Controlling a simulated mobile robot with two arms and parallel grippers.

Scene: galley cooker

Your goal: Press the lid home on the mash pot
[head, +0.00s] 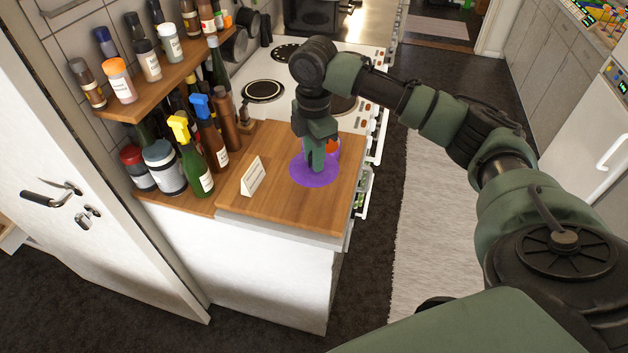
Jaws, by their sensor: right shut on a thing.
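My right gripper (317,160) points down over the wooden counter, with its arm coming in from the right. It is shut on what looks like the purple lid (301,174), a flat round disc at its fingertips. A purple pot-like thing (336,152) with orange in it shows just behind the fingers, partly hidden by them. I cannot tell whether the disc touches it, or whether the disc rests on the counter. My left gripper is out of view.
A white card (252,176) stands on the wooden counter (270,205), left of the gripper. The white cooker (290,75) is behind. The counter's front is clear.

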